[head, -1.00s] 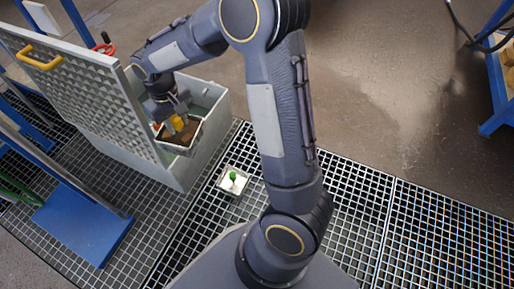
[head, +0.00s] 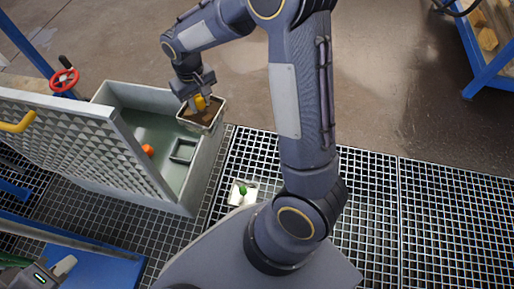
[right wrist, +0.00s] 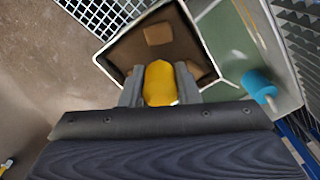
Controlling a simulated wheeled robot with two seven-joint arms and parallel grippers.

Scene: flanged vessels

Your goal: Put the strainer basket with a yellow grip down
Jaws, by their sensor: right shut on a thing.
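The strainer basket (head: 203,118) is a pale square box with brown contents and a yellow grip (head: 200,102). My right gripper (head: 197,97) is shut on the grip and holds the basket at the right far rim of the open grey vessel (head: 150,190). In the right wrist view, the fingers (right wrist: 160,88) clasp the yellow grip (right wrist: 160,82), and the basket (right wrist: 197,70) shows brown lumps inside. The basket's underside is hidden, so I cannot tell whether it touches the rim.
Inside are a square frame (head: 183,151) and an orange knob (head: 148,150). A small white tray with a green item (head: 243,193) lies on the grating (head: 370,200).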

